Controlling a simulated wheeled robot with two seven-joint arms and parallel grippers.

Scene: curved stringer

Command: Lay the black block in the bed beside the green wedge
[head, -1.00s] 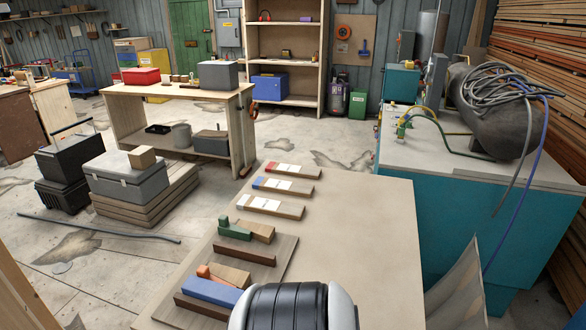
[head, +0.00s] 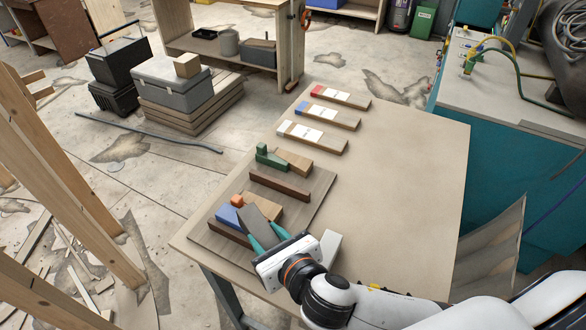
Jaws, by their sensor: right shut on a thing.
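The green wedge (head: 270,158) sits at the far end of a brown board (head: 318,187), against a tan wooden piece (head: 294,161). A dark brown rail (head: 280,184) runs across the board on the near side of them. My right gripper (head: 263,236) reaches in from the right over the board's near end. Its teal fingers are shut on a dark, blackish block (head: 256,220), which is tilted and partly hidden by the fingers. It is apart from the green wedge, nearer me. I cannot tell whether it touches anything below. My left gripper is out of view.
A blue block (head: 228,216), an orange piece (head: 237,200) and another tan piece (head: 267,207) sit at the board's near end, close to my gripper. Labelled strips with red (head: 341,97), blue (head: 327,116) and white (head: 312,137) ends lie beyond. The table's right half (head: 410,170) is clear.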

